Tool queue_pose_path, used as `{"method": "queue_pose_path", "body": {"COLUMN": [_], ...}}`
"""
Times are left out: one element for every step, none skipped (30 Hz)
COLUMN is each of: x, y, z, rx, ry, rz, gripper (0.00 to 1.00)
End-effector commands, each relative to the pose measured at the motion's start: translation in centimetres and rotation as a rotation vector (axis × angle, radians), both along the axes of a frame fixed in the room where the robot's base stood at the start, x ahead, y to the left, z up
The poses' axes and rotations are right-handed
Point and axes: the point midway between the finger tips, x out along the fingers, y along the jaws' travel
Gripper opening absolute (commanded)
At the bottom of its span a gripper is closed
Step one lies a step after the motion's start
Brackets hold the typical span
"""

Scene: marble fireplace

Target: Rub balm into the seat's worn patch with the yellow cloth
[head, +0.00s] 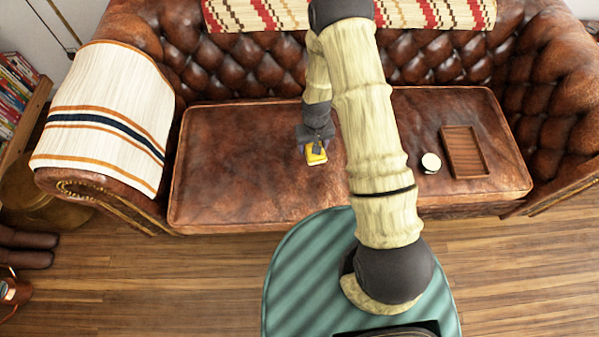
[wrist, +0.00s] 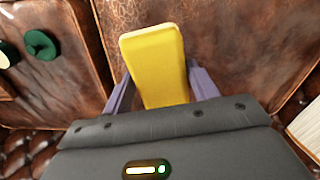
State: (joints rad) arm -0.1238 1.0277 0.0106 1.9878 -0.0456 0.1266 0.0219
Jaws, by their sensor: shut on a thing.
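My gripper (head: 317,146) is shut on the yellow cloth (head: 316,157), a folded pad low over the middle of the brown leather seat (head: 240,165). In the wrist view the cloth (wrist: 155,60) stands out between the two purple fingers. I cannot tell whether it touches the leather. A round tin with a pale top (head: 431,162) sits on the seat to the right. A dark green round lid (wrist: 40,45) shows in the wrist view.
A brown wooden tray (head: 465,152) lies right of the tin. A striped white blanket (head: 105,115) covers the left armrest, and a patterned throw (head: 245,14) hangs over the backrest. The seat left of my gripper is clear. A bookshelf (head: 22,100) stands at the far left.

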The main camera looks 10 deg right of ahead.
Motion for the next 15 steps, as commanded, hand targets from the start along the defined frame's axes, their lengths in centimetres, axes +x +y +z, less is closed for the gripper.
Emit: {"method": "queue_pose_path", "body": {"x": [-0.2, -0.3, -0.4, -0.4, -0.6, -0.7, -0.8, -0.9, -1.0, -1.0, -1.1, -1.2, -1.2, -1.2, -1.2], "y": [0.6, 0.9, 1.3, 1.7, 2.1, 2.5, 2.9, 3.2, 3.6, 3.8, 4.0, 4.2, 4.3, 4.4, 4.5], "z": [-2.7, -3.5, -4.6, -5.5, -6.3, -7.3, -8.0, -8.6, -9.2, -9.6, -9.9, -10.2, -10.3, -10.4, -10.4], "rx": [-0.001, -0.001, -0.001, -0.001, -0.001, -0.001, -0.002, -0.002, -0.002, -0.002, -0.002, -0.002, -0.002, -0.002, -0.003], "ry": [0.001, 0.001, 0.001, 0.001, 0.002, 0.002, 0.001, 0.001, 0.0, -0.001, -0.001, -0.001, -0.001, -0.001, -0.002], "rz": [0.016, 0.025, 0.037, 0.047, 0.057, 0.07, 0.079, 0.088, 0.097, 0.103, 0.109, 0.115, 0.118, 0.12, 0.122], "gripper": [0.4, 0.4, 0.4, 0.4, 0.4, 0.4, 0.4, 0.4, 0.4, 0.4, 0.4, 0.4, 0.4, 0.4, 0.4]}}
